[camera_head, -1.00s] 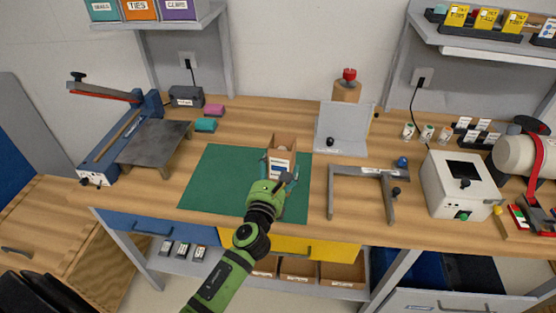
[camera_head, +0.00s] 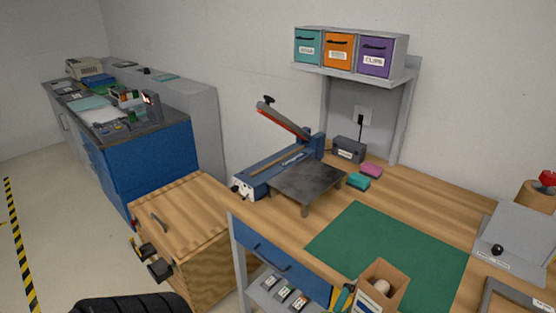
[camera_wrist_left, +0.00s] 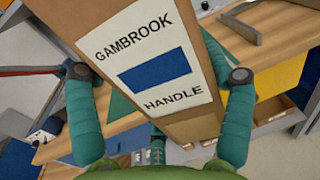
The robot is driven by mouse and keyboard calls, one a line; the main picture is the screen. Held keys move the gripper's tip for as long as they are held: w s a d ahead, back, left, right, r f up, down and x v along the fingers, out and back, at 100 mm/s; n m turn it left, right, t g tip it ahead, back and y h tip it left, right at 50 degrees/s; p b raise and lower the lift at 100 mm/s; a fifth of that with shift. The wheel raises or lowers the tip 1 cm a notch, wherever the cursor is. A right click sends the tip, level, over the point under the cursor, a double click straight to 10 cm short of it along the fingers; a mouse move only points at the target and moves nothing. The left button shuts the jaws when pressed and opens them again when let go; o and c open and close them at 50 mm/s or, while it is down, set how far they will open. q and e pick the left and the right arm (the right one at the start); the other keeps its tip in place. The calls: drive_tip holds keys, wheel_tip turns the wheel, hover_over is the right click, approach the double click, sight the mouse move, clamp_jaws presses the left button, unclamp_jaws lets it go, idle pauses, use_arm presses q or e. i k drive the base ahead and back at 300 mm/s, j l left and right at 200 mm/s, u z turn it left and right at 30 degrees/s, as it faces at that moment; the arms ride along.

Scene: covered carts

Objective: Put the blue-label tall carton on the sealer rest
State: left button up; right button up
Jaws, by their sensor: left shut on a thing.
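The blue-label tall carton (camera_head: 368,297) is at the bottom edge of the head view, its open top showing a pale item inside. In the left wrist view, the carton (camera_wrist_left: 190,112) fills the middle, with a white label reading GAMBROOK HANDLE around a blue rectangle. My left gripper (camera_wrist_left: 160,74) is shut on it, one teal finger on each side. The carton's lower part is cut off in the head view. The sealer rest (camera_head: 307,184), a dark grey plate on legs, stands in front of the blue sealer (camera_head: 275,172) and looks bare. My right gripper is not in view.
Teal and pink blocks (camera_head: 358,181) sit behind the rest's right side. A grey stand (camera_head: 515,240) is at the right. A wooden cabinet (camera_head: 180,220) stands left of the bench.

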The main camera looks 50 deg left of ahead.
sight(311, 179)
drive_tip(key=i+j+u, duration=0.15)
drive_tip(key=u, duration=0.35)
drive_tip(key=i+j+u, duration=0.1)
drive_tip(key=u, duration=0.35)
drive_tip(key=i+j, duration=0.1)
drive_tip(key=i, duration=0.35)
drive_tip(key=i+j, duration=0.1)
drive_tip(key=i, duration=0.35)
